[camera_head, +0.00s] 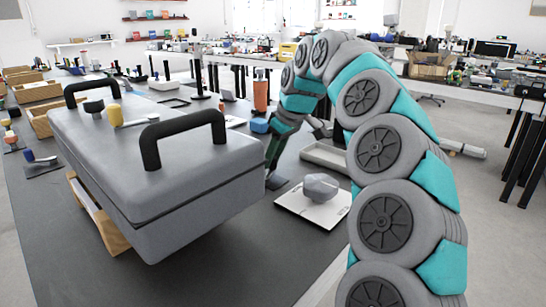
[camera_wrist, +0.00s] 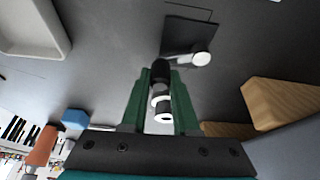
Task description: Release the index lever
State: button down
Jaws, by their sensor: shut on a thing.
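My gripper (camera_wrist: 161,76) has its two green fingers shut on the index lever's handle (camera_wrist: 160,100), a dark and white rod that shows between them in the wrist view. Just beyond the fingertips is a dark square plate (camera_wrist: 187,33) with a pale round knob (camera_wrist: 202,58) at its near edge. How the rod joins the plate is hidden. In the head view my gripper (camera_head: 274,152) points down to the bench behind the grey case, and the lever cannot be made out there.
A large grey case (camera_head: 180,185) with black handles stands on wooden supports (camera_head: 98,215) left of my gripper. A white plate with a grey lump (camera_head: 320,188) and a pale tray (camera_head: 325,156) lie to the right. An orange bottle (camera_head: 261,95) and blue block (camera_head: 259,125) stand behind.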

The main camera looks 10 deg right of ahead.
jog(key=shift+s+d+f+m+t+h+b, duration=0.2)
jog(key=shift+d+m+t+h+b, duration=0.15)
jog(key=shift+m+b, duration=0.65)
jog(key=shift+s+d+r+m+h+b, duration=0.1)
jog(key=shift+s+d+m+h+b, duration=0.1)
jog(key=shift+m+b, duration=0.35)
jog(key=shift+s+d+r+m+h+b, duration=0.1)
jog(key=shift+s+m+h+b, duration=0.15)
jog(key=shift+m, duration=0.4)
jog(key=c, duration=0.7)
grip_release()
jog(key=shift+o, duration=0.2)
jog(key=shift+r, duration=0.1)
jog(key=v, duration=0.7)
jog(key=shift+s+r, duration=0.25)
